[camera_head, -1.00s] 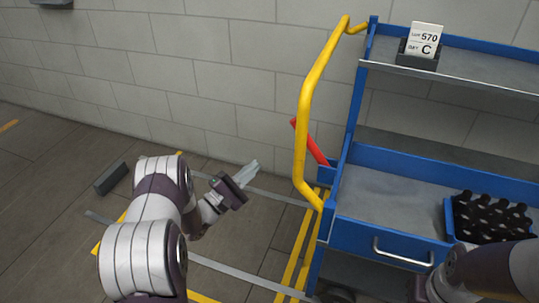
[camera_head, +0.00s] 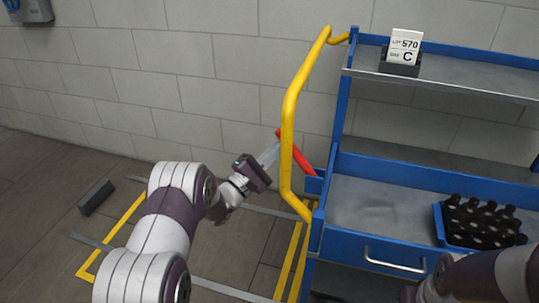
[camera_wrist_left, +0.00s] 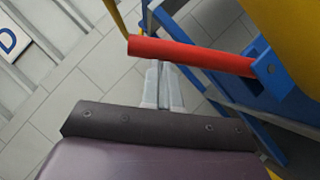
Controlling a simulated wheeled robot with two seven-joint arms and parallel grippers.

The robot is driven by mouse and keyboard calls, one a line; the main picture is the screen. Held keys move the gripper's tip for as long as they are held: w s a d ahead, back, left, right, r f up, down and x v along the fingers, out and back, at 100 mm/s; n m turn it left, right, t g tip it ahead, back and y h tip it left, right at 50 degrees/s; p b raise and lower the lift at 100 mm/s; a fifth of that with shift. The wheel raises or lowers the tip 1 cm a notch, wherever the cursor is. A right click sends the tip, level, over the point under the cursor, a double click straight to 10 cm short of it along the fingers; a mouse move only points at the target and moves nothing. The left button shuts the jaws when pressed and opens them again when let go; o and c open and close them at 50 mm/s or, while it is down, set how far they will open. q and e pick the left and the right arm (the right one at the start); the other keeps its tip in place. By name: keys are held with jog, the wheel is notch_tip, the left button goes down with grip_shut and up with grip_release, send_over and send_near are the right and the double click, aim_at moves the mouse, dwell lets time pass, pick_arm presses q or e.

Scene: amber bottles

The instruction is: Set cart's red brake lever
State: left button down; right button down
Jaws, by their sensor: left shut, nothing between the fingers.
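The blue cart (camera_head: 365,243) stands on the right, with a yellow push handle (camera_head: 290,115) at its left end. The red brake lever (camera_head: 302,160) slants up and left from a blue bracket, partly behind the handle. In the left wrist view the lever (camera_wrist_left: 190,54) crosses above the fingers, its pivot at the right. My left gripper (camera_head: 270,155) is shut and empty, its tips close to the lever's upper part. Whether they touch it I cannot tell. My right arm shows at the lower right; its gripper is out of view.
A blue crate of dark bottles (camera_head: 480,222) stands on the cart's middle shelf. A lot card (camera_head: 405,46) stands on the top shelf. A dark block (camera_head: 95,197) lies on the floor at left. Yellow lines mark the floor beside the cart. A tiled wall is behind.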

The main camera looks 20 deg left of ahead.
pick_arm(q)
jog(key=d+r+m+g+p, duration=0.3)
jog(key=d+r+m+p, duration=0.1)
jog(key=p, duration=0.6)
jog(key=shift+s+d+r+m, duration=0.15)
jog(key=shift+d+m, duration=0.45)
jog(key=shift+m, duration=0.5)
jog(key=shift+g, duration=0.3)
